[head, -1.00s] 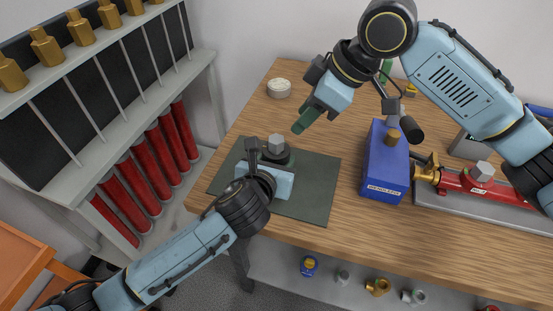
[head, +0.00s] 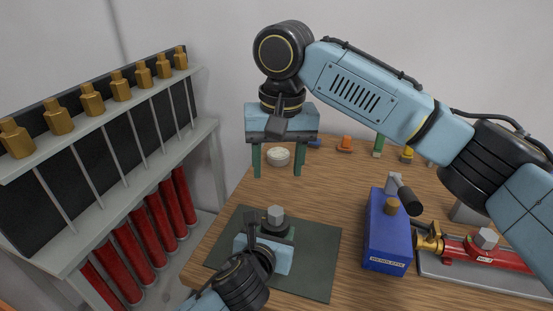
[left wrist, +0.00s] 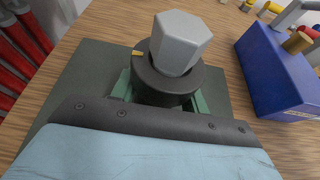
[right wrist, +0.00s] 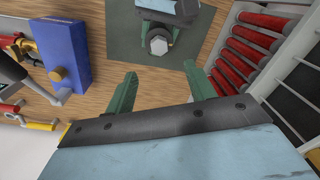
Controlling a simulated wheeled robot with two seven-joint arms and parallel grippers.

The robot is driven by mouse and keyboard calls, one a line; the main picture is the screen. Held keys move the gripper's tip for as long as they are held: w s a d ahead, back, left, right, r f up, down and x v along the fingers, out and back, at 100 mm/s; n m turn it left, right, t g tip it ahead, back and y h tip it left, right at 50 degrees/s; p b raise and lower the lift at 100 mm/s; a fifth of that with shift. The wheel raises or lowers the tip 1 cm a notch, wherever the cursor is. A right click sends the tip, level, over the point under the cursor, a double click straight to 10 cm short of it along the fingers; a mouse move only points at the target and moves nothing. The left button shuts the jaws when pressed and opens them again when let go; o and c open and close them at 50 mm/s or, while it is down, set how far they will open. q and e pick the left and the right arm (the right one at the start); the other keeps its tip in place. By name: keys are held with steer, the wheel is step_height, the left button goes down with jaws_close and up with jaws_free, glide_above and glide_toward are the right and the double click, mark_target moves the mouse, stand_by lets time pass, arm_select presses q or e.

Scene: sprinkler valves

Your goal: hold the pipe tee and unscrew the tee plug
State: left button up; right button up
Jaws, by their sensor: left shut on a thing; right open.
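The pipe tee (left wrist: 160,82) is a dark round body on the dark green mat (head: 318,262). The tee plug (left wrist: 180,42), a light grey hex head, sits upright in its top; it also shows in the head view (head: 275,217). My left gripper (head: 270,238) is shut on the tee low on its sides, its green fingers partly hidden in the left wrist view. My right gripper (head: 277,172) is open and empty, pointing down behind and above the tee, apart from the plug. In the right wrist view the plug (right wrist: 158,46) lies beyond the open fingers.
A blue box (head: 386,245) with a brass fitting on top stands right of the mat. A red valve assembly (head: 480,250) lies farther right. A white round dish (head: 278,156) is at the back. A rack with red cylinders (head: 125,240) stands left of the table.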

mark_target(276, 212)
arm_select(q)
steer(key=shift+r, duration=0.15)
arm_select(e)
steer(key=shift+m, duration=0.5)
steer(key=f, duration=1.1)
steer(key=shift+a+f, duration=0.2)
steer(key=shift+f, duration=0.05)
steer(key=shift+c, duration=0.2)
